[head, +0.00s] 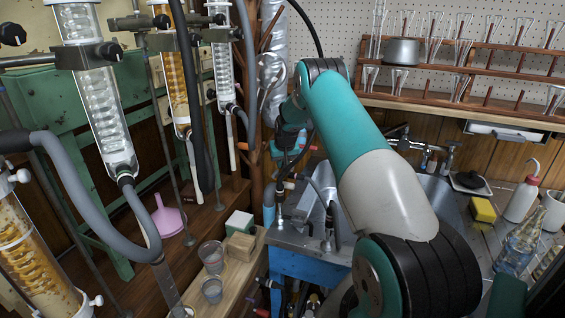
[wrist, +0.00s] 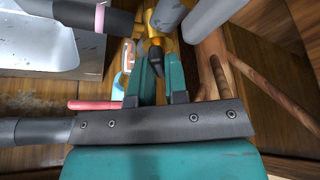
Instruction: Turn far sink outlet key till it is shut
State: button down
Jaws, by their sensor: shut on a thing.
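In the wrist view my gripper (wrist: 157,66) has its two teal fingers close together around a dark narrow piece (wrist: 157,57), which looks like the outlet key. A brass-yellow fitting (wrist: 154,34) shows just beyond it. The key's exact angle is hard to tell. In the head view my gripper (head: 290,145) is at the far left corner of the sink, beside the wooden post, and largely hidden by my wrist. The key cannot be made out there. The metal sink (head: 440,195) lies behind and right of my arm; its edge also shows in the wrist view (wrist: 50,72).
A wooden peg post (head: 255,130) stands close left of my gripper; its pegs (wrist: 255,75) show at right in the wrist view. A red rod (wrist: 92,104) lies left of the fingers. Grey hoses (head: 75,205) and glass condensers (head: 100,110) hang at left.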

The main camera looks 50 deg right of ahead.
jog(key=shift+w+a, duration=0.1)
jog(key=shift+a, duration=0.15)
dwell(0.6)
jog(key=c, duration=0.9)
grip_release()
jog(key=shift+d, duration=0.15)
jog(key=shift+r, duration=0.25)
jog(key=b+v, duration=0.1)
jog(key=v, duration=1.6)
jog(key=shift+d, duration=0.1)
